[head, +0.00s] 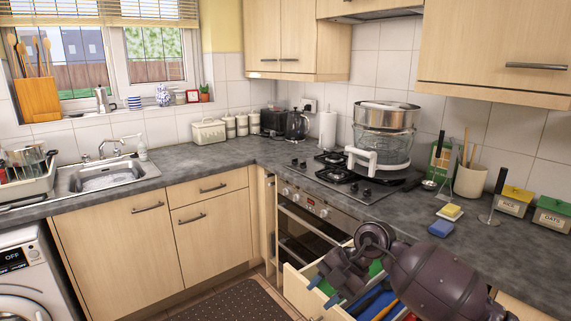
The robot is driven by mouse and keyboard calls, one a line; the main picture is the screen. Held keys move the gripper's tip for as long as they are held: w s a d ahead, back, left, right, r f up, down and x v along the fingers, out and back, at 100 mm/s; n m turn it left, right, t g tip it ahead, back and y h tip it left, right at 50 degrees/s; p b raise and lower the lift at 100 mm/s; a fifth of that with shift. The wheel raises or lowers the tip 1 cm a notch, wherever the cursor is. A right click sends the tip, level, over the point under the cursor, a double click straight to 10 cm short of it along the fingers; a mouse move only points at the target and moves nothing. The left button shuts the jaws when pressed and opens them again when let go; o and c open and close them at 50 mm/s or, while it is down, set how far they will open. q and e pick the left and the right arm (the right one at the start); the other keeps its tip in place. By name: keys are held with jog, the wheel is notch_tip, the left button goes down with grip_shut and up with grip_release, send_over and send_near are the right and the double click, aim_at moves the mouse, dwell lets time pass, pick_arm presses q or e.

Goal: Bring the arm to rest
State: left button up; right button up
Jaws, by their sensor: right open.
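My right arm (425,278) reaches in from the lower right, dark purple-brown, bent at the wrist. My right gripper (322,291) is open and empty, with bluish fingertips pointing down and to the left. It hangs over the front left part of an open drawer (293,288) below the counter. Whether it touches the drawer cannot be told. The arm hides part of the drawer. My left gripper does not show.
Blue and green items lie in the drawer. On the counter (400,213) above are a blue sponge (440,229), a yellow sponge (449,212) and a steamer (383,135) on the hob. The sink (105,176) is far left. The floor mat (232,303) is clear.

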jog(key=s+a+f+y+b, duration=0.1)
jog(key=s+a+f+y, duration=0.2)
jog(key=s+a+y, duration=0.3)
jog(key=s+d+f+m+t+h+b, duration=0.2)
jog(key=s+d+f+m+t+h, duration=0.2)
jog(key=d+f+m+t, duration=0.45)
jog(key=s+d+f+m+t+h+b, duration=0.25)
jog(key=d+f+m+t+h, duration=0.2)
jog(key=d+m+t, duration=0.7)
pick_arm(q)
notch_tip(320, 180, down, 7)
jog(key=b, duration=0.1)
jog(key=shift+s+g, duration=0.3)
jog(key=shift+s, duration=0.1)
pick_arm(e)
jog(key=s+d+f+m+g+h, duration=0.2)
jog(key=s+f+m+g, duration=0.1)
jog(key=s+f, duration=0.3)
jog(key=s+d+f+m+g+h, duration=0.2)
jog(key=s+d+f+m+g, duration=0.1)
jog(key=s, duration=0.5)
notch_tip(320, 180, down, 3)
jog(key=m+g, duration=0.1)
jog(key=g, duration=0.1)
jog(key=shift+s+g, duration=0.35)
jog(key=shift+g, duration=0.05)
